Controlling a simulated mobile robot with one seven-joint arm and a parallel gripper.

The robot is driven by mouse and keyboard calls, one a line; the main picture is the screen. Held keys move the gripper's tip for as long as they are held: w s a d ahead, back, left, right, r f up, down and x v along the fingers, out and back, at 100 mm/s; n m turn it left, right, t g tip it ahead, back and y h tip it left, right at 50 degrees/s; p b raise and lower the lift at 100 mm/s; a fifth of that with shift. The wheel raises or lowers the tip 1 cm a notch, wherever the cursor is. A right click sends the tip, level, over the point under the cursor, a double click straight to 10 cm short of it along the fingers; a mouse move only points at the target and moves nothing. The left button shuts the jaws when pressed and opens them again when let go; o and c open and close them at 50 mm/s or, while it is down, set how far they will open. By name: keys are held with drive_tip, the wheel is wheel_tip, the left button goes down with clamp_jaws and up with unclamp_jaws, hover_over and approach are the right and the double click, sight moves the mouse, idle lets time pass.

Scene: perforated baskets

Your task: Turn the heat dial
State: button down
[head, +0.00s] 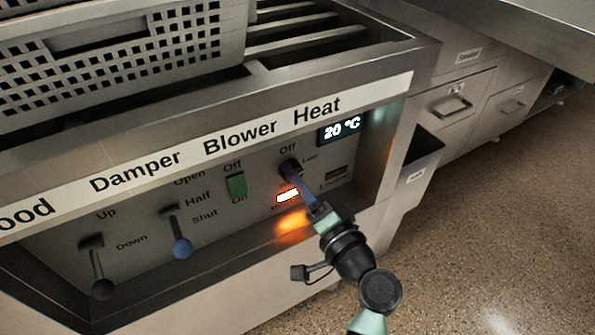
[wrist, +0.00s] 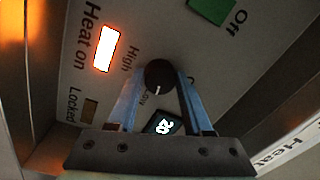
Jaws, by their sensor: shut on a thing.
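The heat dial (wrist: 159,76) is a round black knob with a white mark, and in the wrist view it sits between the two blue fingers of my gripper (wrist: 160,82). In the head view the dial (head: 290,168) is below the "Heat" label, and my gripper (head: 293,176) reaches it from the lower right. My gripper is shut on the dial. The white mark points down in the wrist view, near the "Low" lettering. The "Heat on" light (head: 287,196) glows bright white-orange, also in the wrist view (wrist: 105,47). The display (head: 340,129) reads 20 °C.
The green blower switch (head: 237,186) is left of the dial. The blue-tipped damper lever (head: 181,247) and a dark-tipped lever (head: 102,287) are further left. A perforated basket (head: 120,70) stands on top. Drawers (head: 455,103) and open floor (head: 490,220) lie to the right.

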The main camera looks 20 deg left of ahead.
drive_tip(key=shift+m+p, duration=0.6)
drive_tip(key=shift+m, duration=0.5)
drive_tip(key=shift+c, duration=1.6)
unclamp_jaws()
drive_tip(key=p+v, duration=0.3)
drive_tip(key=v, duration=1)
drive_tip(key=shift+s+a+f, duration=0.1)
